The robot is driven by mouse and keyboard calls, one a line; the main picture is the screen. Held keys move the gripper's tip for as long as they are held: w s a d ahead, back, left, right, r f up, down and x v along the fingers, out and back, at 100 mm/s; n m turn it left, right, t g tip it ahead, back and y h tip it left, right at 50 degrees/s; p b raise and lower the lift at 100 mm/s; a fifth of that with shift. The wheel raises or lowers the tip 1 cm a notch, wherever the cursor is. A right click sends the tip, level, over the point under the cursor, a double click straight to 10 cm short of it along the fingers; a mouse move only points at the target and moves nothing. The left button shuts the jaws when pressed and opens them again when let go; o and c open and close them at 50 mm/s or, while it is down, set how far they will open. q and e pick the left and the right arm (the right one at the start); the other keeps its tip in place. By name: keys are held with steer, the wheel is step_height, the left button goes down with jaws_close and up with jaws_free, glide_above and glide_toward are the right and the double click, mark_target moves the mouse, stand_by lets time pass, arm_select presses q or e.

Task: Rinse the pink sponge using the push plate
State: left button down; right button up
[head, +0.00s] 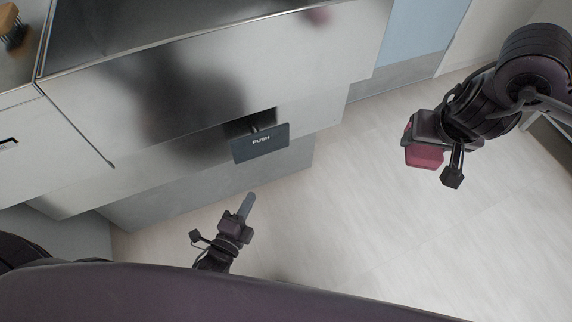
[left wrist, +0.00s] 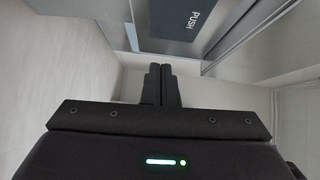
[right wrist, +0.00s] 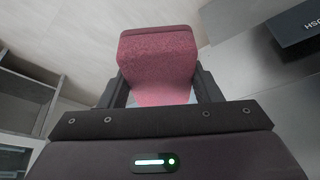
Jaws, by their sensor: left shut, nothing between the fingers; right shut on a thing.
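The pink sponge (head: 424,156) is held in my right gripper (head: 421,143), off to the right of the steel unit in the head view. It fills the space between the fingers (right wrist: 160,92) in the right wrist view, where the sponge (right wrist: 158,55) shows clearly. The dark push plate (head: 261,143), marked PUSH, sticks out from the front of the steel unit. My left gripper (head: 247,205) is shut and empty, below and a little left of the plate in the head view. In the left wrist view its closed fingers (left wrist: 161,85) point toward the plate (left wrist: 188,18), apart from it.
The steel unit's front (head: 180,95) and its lower panel (head: 200,190) stand on the left. A wooden brush (head: 12,25) is at the top left corner. Pale floor (head: 330,235) lies open between my two arms. A shelf-like unit (right wrist: 25,105) shows at the left of the right wrist view.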

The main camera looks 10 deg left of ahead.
mark_target(267, 147)
steer(key=shift+d+f, duration=0.15)
steer(key=shift+f, duration=0.15)
arm_select(q)
steer(key=shift+w+d+r, duration=0.15)
steer(key=shift+d+r, duration=0.1)
steer(key=shift+r, duration=0.1)
